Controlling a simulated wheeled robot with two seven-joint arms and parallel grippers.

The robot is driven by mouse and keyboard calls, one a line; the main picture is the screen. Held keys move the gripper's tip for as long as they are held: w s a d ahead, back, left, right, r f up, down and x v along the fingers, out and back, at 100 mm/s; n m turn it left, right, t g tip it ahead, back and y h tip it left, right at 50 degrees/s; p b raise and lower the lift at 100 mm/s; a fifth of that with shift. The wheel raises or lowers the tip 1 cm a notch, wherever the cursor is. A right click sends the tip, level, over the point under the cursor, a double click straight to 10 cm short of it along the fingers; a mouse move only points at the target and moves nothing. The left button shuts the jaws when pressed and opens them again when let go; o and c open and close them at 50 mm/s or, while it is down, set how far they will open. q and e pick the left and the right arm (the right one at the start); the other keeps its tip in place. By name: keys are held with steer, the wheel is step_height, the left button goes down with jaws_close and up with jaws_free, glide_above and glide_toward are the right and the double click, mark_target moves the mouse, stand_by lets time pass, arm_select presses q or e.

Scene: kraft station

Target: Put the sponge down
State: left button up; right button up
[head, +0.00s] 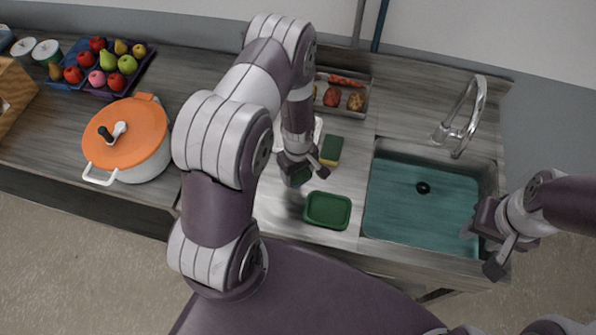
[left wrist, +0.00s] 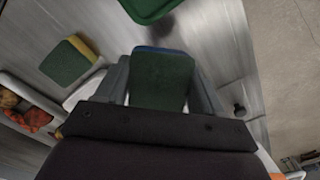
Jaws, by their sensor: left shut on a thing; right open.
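My left gripper (head: 307,176) is shut on a green sponge with a blue edge (head: 298,179). In the left wrist view this sponge (left wrist: 162,82) sits between the two fingers. It is over the light counter section, left of the sink; its exact height is hard to tell. A second sponge, green and yellow (head: 331,151), lies on the counter just right of the gripper; it also shows in the left wrist view (left wrist: 70,62). A green tray (head: 328,211) is near the counter's front edge, close to the held sponge. My right gripper (head: 479,251) is open and empty at the sink's front right.
The sink (head: 410,205) with a teal basin and a faucet (head: 462,115) is at the right. A food container (head: 352,108) stands behind the sponges.

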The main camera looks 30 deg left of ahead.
arm_select(q)
steer(key=shift+r, duration=0.45)
steer(key=shift+w+f, duration=0.1)
steer(key=shift+f, duration=0.1)
arm_select(e)
steer(key=shift+w+a+r, duration=0.1)
steer(key=shift+w+r, duration=0.05)
steer(key=shift+r, duration=0.1)
steer(key=shift+f, duration=0.1)
